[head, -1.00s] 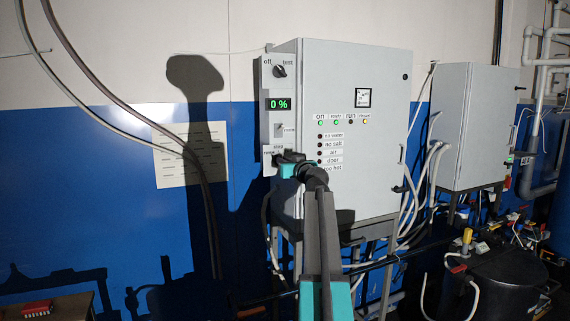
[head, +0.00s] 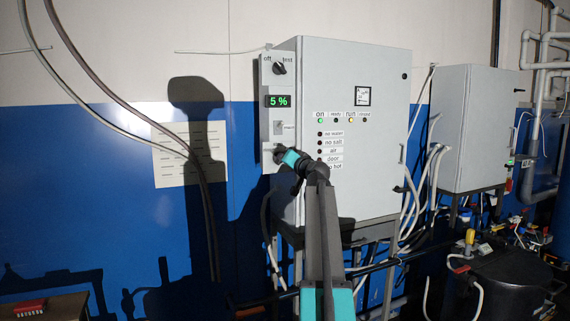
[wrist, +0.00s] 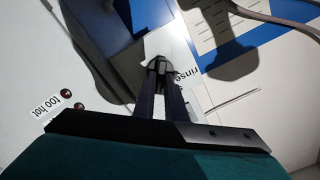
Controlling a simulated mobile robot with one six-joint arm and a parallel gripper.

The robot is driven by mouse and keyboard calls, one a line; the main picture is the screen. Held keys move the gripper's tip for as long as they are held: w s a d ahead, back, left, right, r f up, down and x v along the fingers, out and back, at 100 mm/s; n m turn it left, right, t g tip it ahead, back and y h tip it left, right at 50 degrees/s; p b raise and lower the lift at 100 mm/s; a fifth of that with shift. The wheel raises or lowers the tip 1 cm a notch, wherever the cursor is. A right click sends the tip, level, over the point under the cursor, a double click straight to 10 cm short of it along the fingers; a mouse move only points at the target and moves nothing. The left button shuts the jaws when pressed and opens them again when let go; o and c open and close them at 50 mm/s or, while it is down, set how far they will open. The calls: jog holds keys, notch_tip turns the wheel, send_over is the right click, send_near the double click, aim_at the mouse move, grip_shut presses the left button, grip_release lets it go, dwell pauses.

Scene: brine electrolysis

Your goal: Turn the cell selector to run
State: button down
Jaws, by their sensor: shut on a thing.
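The cell selector, a dark knob (wrist: 158,66), is low on that panel, beside the word "rinse" in the wrist view. My gripper (wrist: 160,78) is shut on the knob, its two dark fingers on either side of it. In the head view my wrist and gripper (head: 281,154) cover most of the knob, so its pointer cannot be read. The display (head: 278,101) shows 5 %. The "on" lamp (head: 321,121) is green and the "run" lamp (head: 351,121) is yellow; "ready" is dark.
Another knob (head: 279,68), marked off and test, sits at the panel's top, with a small switch (head: 279,127) below the display. Cables hang beside the cabinet. A second grey cabinet (head: 470,130) and a black tank (head: 500,285) stand to the right.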

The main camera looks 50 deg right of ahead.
jog(key=shift+d+m, duration=0.1)
jog(key=shift+m, duration=1.1)
jog(key=c, duration=1.8)
grip_release()
jog(key=shift+s, duration=0.1)
jog(key=b+v, duration=0.4)
jog(key=v, duration=0.9)
jog(key=shift+s+b, duration=0.35)
jog(key=shift+s, duration=0.05)
jog(key=shift+f, duration=0.1)
